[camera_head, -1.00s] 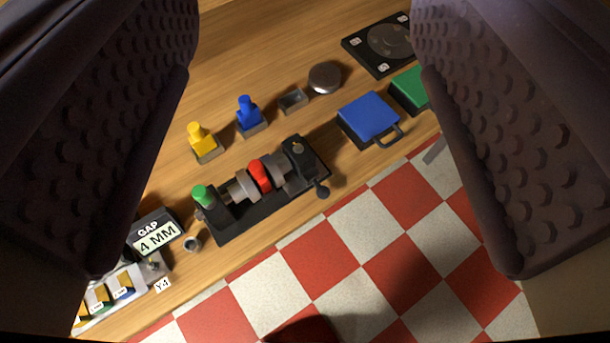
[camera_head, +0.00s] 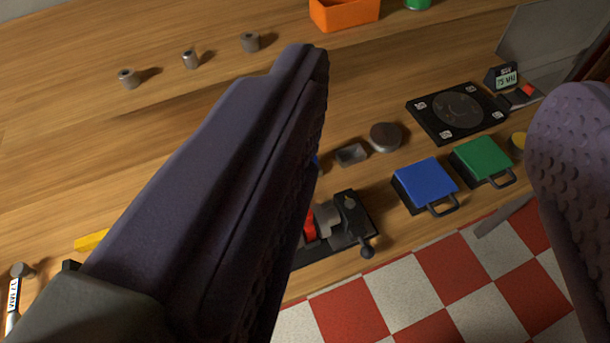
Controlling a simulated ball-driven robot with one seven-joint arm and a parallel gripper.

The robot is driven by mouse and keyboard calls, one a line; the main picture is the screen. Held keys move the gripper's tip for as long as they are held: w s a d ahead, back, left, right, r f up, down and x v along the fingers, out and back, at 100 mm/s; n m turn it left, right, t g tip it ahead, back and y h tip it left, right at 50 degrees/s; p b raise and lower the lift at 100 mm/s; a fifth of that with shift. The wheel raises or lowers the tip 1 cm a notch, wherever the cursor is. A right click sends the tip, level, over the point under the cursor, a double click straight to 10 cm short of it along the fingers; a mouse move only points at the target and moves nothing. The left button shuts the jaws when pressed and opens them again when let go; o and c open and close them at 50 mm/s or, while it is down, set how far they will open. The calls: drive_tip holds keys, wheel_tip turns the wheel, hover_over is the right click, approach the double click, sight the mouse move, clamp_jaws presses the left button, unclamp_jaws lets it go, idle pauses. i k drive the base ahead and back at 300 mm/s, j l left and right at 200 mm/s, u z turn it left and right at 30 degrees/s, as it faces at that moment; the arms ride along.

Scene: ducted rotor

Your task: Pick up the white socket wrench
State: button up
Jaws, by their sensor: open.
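A slim white-handled tool with a grey round head, which looks like the white socket wrench (camera_head: 13,300), lies at the lower left edge of the view. It carries a small printed label, and its lower end is cut off or hidden. My gripper (camera_head: 440,82) is open, with its two dark dimpled fingers wide apart and nothing between them touching. The left finger crosses the middle of the view and the right finger stands at the right edge. The wrench lies outside the fingers, left of the left finger.
The left finger hides part of the black fixture (camera_head: 345,235). Blue (camera_head: 425,183) and green (camera_head: 482,158) handled blocks sit near the checkered floor. A black plate (camera_head: 457,110), orange bin (camera_head: 345,12) and several grey cylinders (camera_head: 191,60) stand on the wooden bench. Its upper left is mostly clear.

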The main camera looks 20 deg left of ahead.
sight(20, 269)
drive_tip(key=u, duration=2.3)
drive_tip(key=i+j, duration=0.25)
drive_tip(key=i, duration=0.2)
drive_tip(key=i+j, duration=0.25)
drive_tip(key=i, duration=0.2)
drive_tip(key=i+j, duration=0.25)
drive_tip(key=i, duration=0.2)
